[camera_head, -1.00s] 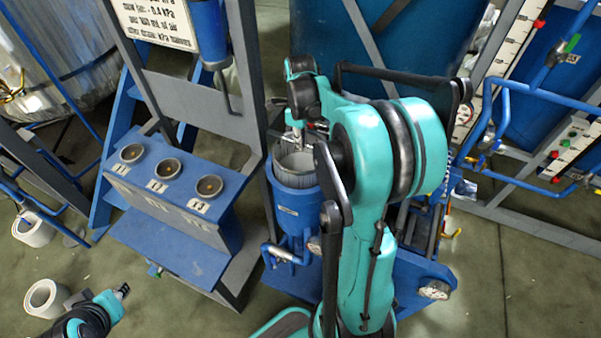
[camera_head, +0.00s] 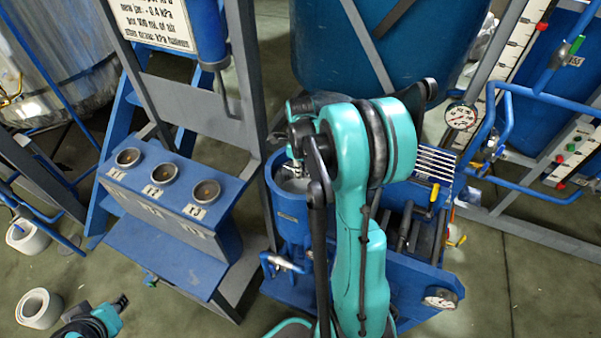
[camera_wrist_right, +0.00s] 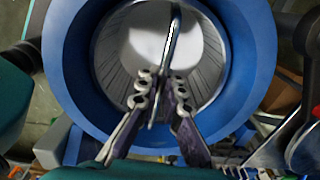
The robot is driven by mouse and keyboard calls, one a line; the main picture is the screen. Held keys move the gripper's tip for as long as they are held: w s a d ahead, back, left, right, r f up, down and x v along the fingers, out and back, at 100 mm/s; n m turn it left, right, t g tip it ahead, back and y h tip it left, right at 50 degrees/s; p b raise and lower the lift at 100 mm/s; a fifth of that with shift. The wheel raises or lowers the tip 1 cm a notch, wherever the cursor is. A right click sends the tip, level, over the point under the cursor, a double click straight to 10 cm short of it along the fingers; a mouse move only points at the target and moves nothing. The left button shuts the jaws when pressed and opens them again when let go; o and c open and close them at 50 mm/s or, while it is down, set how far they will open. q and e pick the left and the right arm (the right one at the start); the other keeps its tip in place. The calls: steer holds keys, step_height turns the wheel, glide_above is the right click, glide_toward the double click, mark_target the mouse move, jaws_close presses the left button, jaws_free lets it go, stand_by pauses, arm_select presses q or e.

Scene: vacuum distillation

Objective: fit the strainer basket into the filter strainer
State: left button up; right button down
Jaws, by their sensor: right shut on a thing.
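The filter strainer (camera_head: 289,220) is a blue upright cylinder with an open top, left of my right arm. Its thick blue rim (camera_wrist_right: 62,60) rings the right wrist view. The strainer basket (camera_wrist_right: 112,65), grey with ribbed walls and a pale bottom, sits inside that rim. My right gripper (camera_wrist_right: 160,88) is shut on the basket's thin metal handle (camera_wrist_right: 174,35), above the opening. In the head view this gripper (camera_head: 298,165) is partly hidden by my arm. Whether the basket is fully seated cannot be told. My left gripper (camera_head: 123,300) is low at the left, away from the strainer; its jaws are unclear.
A blue stand (camera_head: 215,230) with several round cups, numbered labels and a grey frame is left of the strainer. White rings (camera_head: 38,308) lie on the floor at left.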

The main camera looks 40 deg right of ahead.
steer(key=shift+f, duration=0.15)
steer(key=c, duration=1.7)
jaws_free()
